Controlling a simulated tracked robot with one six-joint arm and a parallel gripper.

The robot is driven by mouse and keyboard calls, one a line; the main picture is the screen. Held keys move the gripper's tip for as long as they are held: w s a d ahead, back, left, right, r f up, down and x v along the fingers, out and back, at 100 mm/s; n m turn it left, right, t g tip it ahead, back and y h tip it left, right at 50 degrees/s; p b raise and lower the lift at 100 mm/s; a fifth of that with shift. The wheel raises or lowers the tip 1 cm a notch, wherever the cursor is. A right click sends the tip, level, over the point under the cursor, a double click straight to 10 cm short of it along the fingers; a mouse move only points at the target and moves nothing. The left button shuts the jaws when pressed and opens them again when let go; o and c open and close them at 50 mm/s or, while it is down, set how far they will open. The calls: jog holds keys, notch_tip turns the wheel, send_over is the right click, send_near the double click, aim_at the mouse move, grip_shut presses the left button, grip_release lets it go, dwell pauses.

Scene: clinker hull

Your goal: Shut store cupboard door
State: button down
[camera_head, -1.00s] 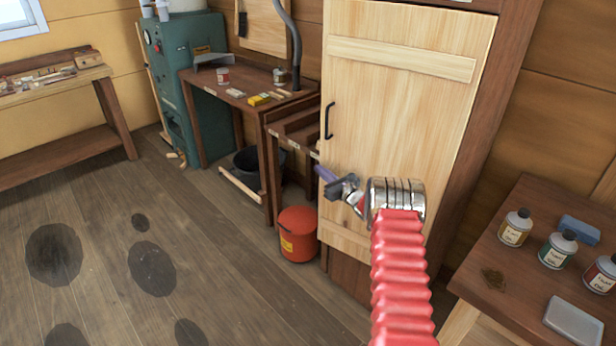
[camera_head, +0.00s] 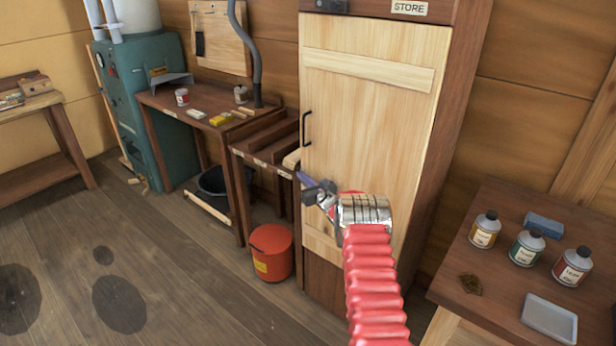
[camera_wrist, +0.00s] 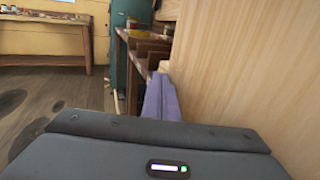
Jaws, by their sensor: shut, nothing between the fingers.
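The store cupboard door (camera_head: 365,120) is pale planked wood with a black handle (camera_head: 307,128) near its left edge. It covers the front of the dark wooden cupboard (camera_head: 430,150) and looks flush or nearly so; I cannot tell whether a small gap is left. My gripper (camera_head: 299,175) is shut and empty, in front of the door's left edge below the handle. In the wrist view, the purple fingers (camera_wrist: 161,95) point forward beside the pale door face (camera_wrist: 245,75), which fills the right side. I cannot tell whether they touch it.
A dark bench (camera_head: 205,115) and a stepped stand (camera_head: 265,160) are left of the cupboard. A red bin (camera_head: 271,255) stands on the floor before the stand. A table (camera_head: 480,310) with several bottles is at the right.

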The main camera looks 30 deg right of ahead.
jog(key=s+a, duration=0.6)
jog(key=a, duration=0.6)
jog(key=shift+a, duration=0.35)
jog(key=shift+f, duration=0.1)
